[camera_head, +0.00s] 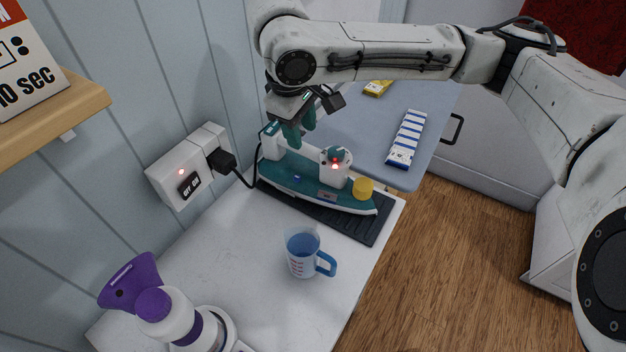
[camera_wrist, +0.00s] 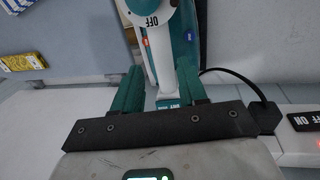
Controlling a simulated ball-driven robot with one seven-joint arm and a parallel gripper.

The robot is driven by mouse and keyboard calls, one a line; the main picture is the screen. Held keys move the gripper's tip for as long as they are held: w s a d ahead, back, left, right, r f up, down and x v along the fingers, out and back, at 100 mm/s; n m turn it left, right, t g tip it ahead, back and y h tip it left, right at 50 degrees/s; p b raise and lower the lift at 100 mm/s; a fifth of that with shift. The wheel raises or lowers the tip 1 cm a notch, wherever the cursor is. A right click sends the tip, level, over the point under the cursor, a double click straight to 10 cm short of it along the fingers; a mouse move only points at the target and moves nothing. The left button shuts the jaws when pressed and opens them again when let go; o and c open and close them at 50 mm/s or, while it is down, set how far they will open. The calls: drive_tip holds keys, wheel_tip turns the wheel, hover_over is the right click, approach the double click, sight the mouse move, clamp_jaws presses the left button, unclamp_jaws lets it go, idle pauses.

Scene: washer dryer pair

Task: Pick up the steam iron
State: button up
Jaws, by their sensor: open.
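The teal and white steam iron (camera_head: 297,181) lies on a dark mat (camera_head: 375,228) at the far end of the white counter. It has a red light, a white knob post and a yellow cap (camera_head: 363,188). My gripper (camera_head: 297,132) is open above the iron's rear end, near its handle. In the wrist view, the iron (camera_wrist: 186,45) extends away between and beyond the two teal fingers of my gripper (camera_wrist: 158,90). My arm hides part of the iron's rear.
A wall socket (camera_head: 187,170) with a black plug and cord is left of the iron. A measuring cup of blue liquid (camera_head: 303,252) stands in front. A blue-grey surface (camera_head: 365,140) with packets lies behind.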

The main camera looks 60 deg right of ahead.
sight(305, 153)
drive_tip(key=shift+d+f, duration=0.2)
drive_tip(key=shift+f, duration=1.1)
drive_tip(key=shift+d+f, duration=0.2)
drive_tip(key=shift+f, duration=1.15)
drive_tip(key=shift+d+f, duration=0.2)
drive_tip(key=shift+f, duration=1.1)
drive_tip(key=shift+c, duration=0.3)
drive_tip(key=shift+r, duration=0.1)
clamp_jaws()
